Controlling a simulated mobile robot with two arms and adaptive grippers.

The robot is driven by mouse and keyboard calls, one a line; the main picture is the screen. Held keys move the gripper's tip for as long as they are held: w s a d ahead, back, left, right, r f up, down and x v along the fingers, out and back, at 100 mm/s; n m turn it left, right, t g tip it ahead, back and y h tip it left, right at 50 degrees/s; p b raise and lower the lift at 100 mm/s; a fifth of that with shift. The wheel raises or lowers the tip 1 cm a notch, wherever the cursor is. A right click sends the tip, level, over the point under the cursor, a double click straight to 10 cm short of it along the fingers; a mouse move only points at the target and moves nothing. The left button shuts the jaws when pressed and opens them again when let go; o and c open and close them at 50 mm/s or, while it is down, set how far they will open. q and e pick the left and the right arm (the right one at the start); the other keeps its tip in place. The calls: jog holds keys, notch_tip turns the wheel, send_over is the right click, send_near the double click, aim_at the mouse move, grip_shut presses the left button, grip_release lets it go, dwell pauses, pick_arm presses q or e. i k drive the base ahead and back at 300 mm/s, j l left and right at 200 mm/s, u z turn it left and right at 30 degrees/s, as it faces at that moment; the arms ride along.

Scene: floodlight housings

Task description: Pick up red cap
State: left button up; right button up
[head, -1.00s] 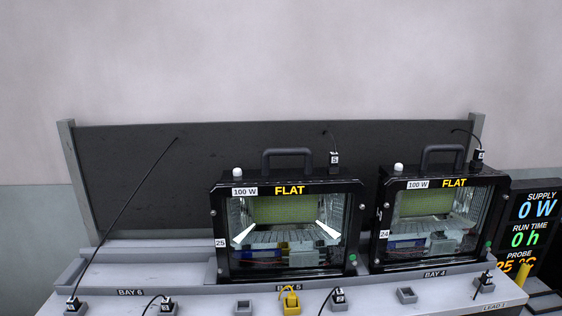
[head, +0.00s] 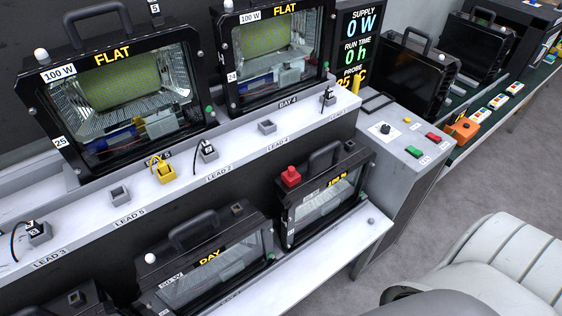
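The red cap (head: 291,176) sits on the top left corner of a black floodlight housing (head: 327,196) on the lower shelf, right of centre in the head view. It looks upright, with a narrower knob above a wider base. This housing has a dark carry handle on top and yellow lettering at its upper right. Neither my left nor my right gripper shows in the head view.
Housings marked FLAT stand on the upper shelf (head: 233,139). Another housing (head: 212,262), marked DAY, stands left of the capped one. A grey control cabinet (head: 398,131) stands to the right.

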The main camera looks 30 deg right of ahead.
aim_at(290, 177)
jog(key=k+l+z, duration=0.1)
jog(key=l+z, duration=0.75)
jog(key=l, duration=0.15)
